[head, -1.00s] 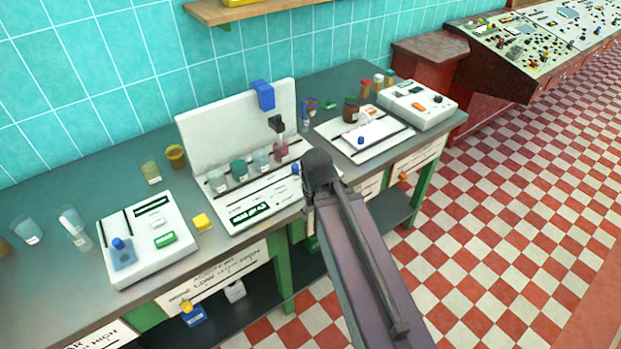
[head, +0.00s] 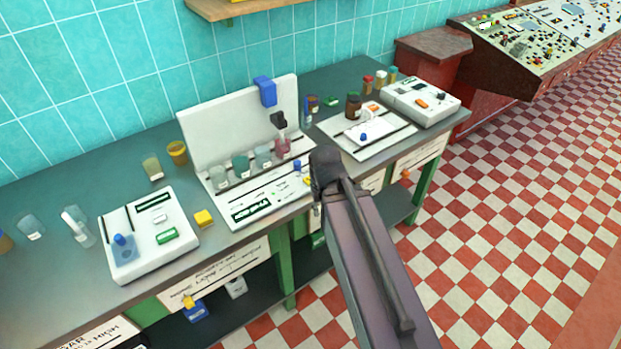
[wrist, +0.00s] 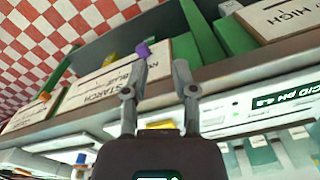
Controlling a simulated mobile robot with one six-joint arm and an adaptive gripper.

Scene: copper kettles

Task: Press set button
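The central white station (head: 250,195) with an upright back panel stands on the bench. Its sloped front carries a dark display (head: 250,212), a blue knob (head: 297,166) and small marks. The display reads partly "CID PH 4.8" in the wrist view (wrist: 275,98). I cannot read a "set" label on any button. My arm's end covers the station's right front corner in the head view, hiding the fingers. In the wrist view my gripper (wrist: 162,62) is open and empty, its two fingers apart over the bench's front edge.
A white device (head: 148,235) with a green button (head: 167,236) stands at left, beside a yellow block (head: 204,218). Several beakers stand in the station. A white plate (head: 365,133) and another device (head: 420,102) are at right. The checkered floor is clear.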

